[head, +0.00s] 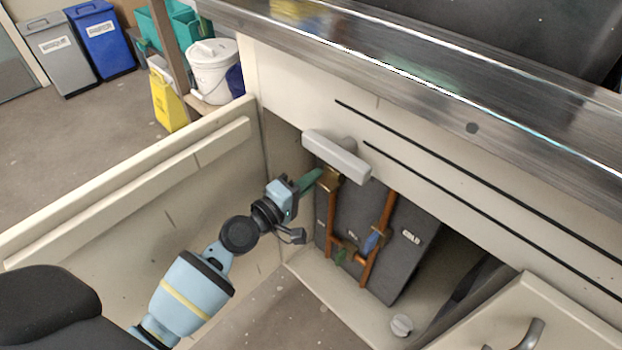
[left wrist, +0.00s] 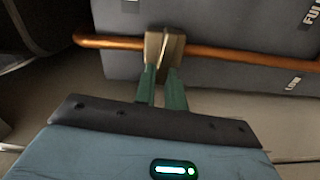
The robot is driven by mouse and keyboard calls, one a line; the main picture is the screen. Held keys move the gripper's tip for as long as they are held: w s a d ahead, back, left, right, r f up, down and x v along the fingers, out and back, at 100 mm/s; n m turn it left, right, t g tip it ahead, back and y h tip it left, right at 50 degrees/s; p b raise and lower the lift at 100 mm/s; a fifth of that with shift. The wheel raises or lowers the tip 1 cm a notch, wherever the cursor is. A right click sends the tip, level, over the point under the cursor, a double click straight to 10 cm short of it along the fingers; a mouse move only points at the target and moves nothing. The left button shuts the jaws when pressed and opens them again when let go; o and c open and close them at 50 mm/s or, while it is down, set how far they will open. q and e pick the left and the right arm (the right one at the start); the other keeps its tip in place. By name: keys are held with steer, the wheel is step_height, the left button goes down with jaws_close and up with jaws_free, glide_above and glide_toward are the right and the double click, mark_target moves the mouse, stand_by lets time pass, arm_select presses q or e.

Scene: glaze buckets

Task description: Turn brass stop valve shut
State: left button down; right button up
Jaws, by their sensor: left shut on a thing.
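The brass stop valve (head: 327,180) sits on a copper pipe (head: 333,215) inside the open cabinet below the counter. In the left wrist view the valve (left wrist: 164,46) is a squared brass body on the copper pipe (left wrist: 110,41), with a thin pale edge standing out at its middle. My left gripper (head: 312,178) reaches into the cabinet from the left, with its green fingers at the valve. In the left wrist view the fingers (left wrist: 162,76) are shut on the valve's near part; their tips partly hide what they hold. My right gripper is not in view.
A dark grey tank (head: 400,270) stands behind the pipes, with a blue-handled valve (head: 374,240) and a green one (head: 340,257) close by. A grey bar (head: 337,157) overhangs the brass valve. A cabinet door (head: 545,315) is at lower right. A white knob (head: 402,325) lies below.

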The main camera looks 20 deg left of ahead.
arm_select(q)
steer(key=shift+f+n, duration=0.15)
steer(key=shift+n, duration=0.45)
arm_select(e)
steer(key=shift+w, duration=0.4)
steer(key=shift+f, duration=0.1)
arm_select(q)
steer(key=c, duration=1.5)
jaws_free()
steer(key=shift+o, duration=0.2)
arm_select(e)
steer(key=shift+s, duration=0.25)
arm_select(q)
steer(key=shift+s, duration=0.1)
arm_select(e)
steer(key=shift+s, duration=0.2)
arm_select(q)
steer(key=v, duration=0.7)
steer(key=shift+s+a, duration=0.15)
steer(key=shift+s, duration=0.15)
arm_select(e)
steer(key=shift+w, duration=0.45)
